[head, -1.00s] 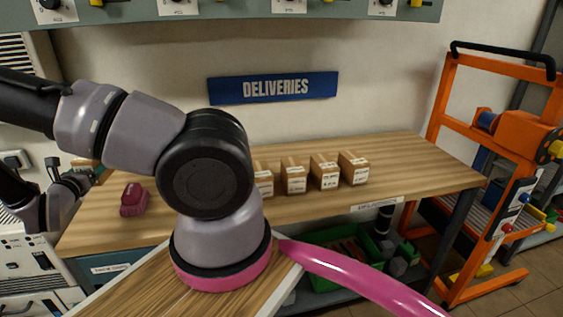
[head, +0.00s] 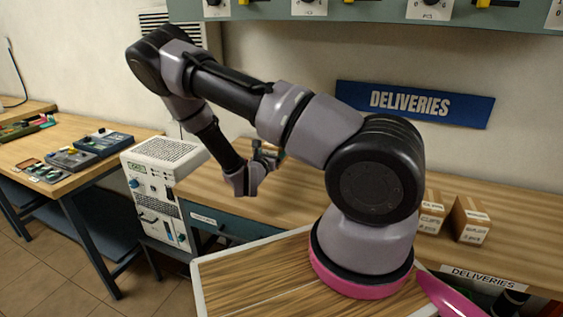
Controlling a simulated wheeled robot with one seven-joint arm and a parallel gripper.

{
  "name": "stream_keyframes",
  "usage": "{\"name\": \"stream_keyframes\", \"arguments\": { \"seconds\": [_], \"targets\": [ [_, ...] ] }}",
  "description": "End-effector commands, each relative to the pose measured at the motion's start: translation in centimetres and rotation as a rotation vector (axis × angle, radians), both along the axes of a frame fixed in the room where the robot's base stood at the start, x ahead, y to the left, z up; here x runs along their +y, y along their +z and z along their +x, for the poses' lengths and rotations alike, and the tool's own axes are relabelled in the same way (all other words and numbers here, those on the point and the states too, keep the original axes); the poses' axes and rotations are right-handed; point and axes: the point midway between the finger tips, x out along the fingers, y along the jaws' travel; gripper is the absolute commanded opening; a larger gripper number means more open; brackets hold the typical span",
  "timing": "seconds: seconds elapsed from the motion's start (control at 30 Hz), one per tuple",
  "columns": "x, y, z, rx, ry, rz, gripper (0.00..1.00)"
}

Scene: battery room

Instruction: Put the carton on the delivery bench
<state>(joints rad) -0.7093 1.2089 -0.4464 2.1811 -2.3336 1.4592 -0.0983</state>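The delivery bench (head: 300,196) is a wooden-topped bench below a blue DELIVERIES sign (head: 414,104) in the head view. Two small brown cartons with white labels stand on its right part, one (head: 432,212) partly hidden by my arm and one (head: 471,220) in clear view. My gripper (head: 266,157) is over the left end of the bench top, far left of these cartons. It is small and turned mostly away. A little brown shows at its fingers, but I cannot tell whether that is a carton in its grasp or something behind.
A white instrument cabinet (head: 165,185) stands against the bench's left end. Further left is another wooden table (head: 85,180) with meters and devices.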

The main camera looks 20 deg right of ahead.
Motion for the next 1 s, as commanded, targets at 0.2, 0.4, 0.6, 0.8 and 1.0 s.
{"name": "stream_keyframes", "arguments": {
  "seconds": [0.2,0.4,0.6,0.8,1.0],
  "targets": [
    [0.0,-1.8,0.0,-0.001,-0.001,-0.001,0.0],
    [0.0,-4.3,0.1,-0.001,0.0,0.0,0.0],
    [0.0,-4.3,0.0,-0.002,0.0,0.001,0.0],
    [0.0,-4.7,0.0,-0.001,0.0,0.001,0.88],
    [0.0,-4.7,0.0,-0.001,0.0,0.001,1.0]
  ]
}}
